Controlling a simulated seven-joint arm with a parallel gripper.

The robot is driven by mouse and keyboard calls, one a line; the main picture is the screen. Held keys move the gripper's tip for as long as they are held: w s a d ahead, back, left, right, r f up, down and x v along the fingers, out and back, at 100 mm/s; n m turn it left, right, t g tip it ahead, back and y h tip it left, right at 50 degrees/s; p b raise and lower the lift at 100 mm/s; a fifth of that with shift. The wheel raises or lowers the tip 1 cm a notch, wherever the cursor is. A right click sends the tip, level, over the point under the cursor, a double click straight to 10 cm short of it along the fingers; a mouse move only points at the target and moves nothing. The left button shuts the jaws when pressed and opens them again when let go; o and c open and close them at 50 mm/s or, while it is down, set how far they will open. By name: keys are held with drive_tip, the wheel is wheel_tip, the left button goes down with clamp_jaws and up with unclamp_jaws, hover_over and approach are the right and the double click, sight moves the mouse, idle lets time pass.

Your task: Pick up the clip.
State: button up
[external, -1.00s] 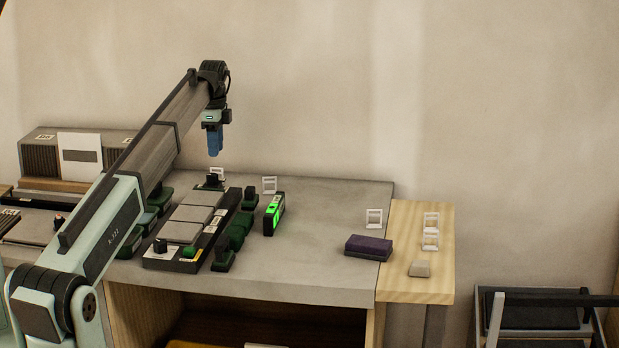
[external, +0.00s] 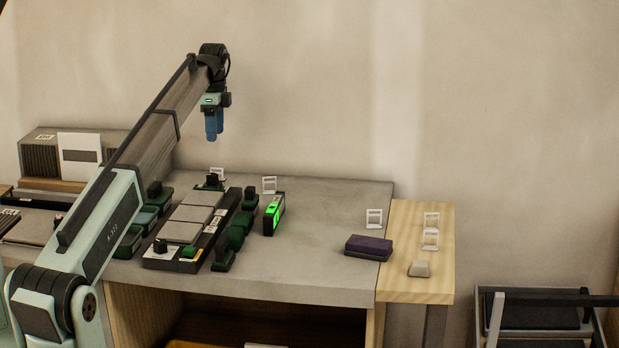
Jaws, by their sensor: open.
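Several small white frame-like pieces, which look like the clips, stand in the external view. One clip (external: 269,185) stands behind the green-lit device, and another clip (external: 217,174) is at the back of the tile board. A third clip (external: 374,218) stands behind the purple block, and two more, one in front of the other, stand on the wooden end (external: 431,238). I cannot tell which one the task means. My gripper (external: 214,138) points down with blue fingers, open and empty, high above the back of the bench and apart from every clip.
The tile board (external: 190,262) carries grey tiles, with dark green blocks (external: 236,238) beside it. A green-lit device (external: 274,214) stands to its right. A purple block (external: 369,246) and a small beige block (external: 419,268) lie farther right. The grey bench top (external: 315,255) between is clear.

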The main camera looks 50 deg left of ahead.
drive_tip(key=shift+o, duration=0.9)
drive_tip(key=r+m, duration=0.1)
drive_tip(key=m, duration=1.5)
hover_over(374, 210)
wheel_tip(374, 210, down, 13)
drive_tip(key=shift+f, duration=0.2)
